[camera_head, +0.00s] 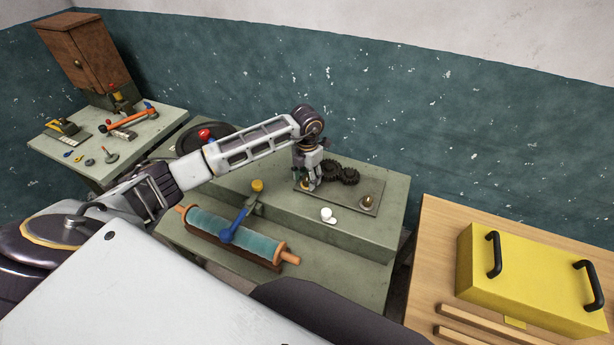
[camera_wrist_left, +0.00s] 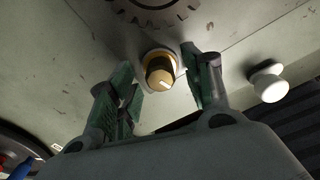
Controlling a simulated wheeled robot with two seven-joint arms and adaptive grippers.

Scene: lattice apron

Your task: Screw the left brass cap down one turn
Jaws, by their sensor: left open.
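The left brass cap (camera_wrist_left: 160,72) shows in the left wrist view, with a pale mark on its top. My left gripper (camera_wrist_left: 163,85) is open, with one finger on each side of the cap and a visible gap to both. In the head view my left gripper (camera_head: 311,184) points down over the left end of a grey plate (camera_head: 337,198), and the left cap (camera_head: 304,183) is mostly hidden behind its fingers. Another brass cap (camera_head: 367,200) stands at the plate's right end. My right gripper is not in view.
Dark gears (camera_head: 340,173) sit just behind the gripper. A white knob (camera_head: 328,215) is on the front of the raised ledge. A blue-handled tool (camera_head: 236,222) lies over a teal roller (camera_head: 215,228). A yellow box (camera_head: 530,280) stands on the wooden table at right.

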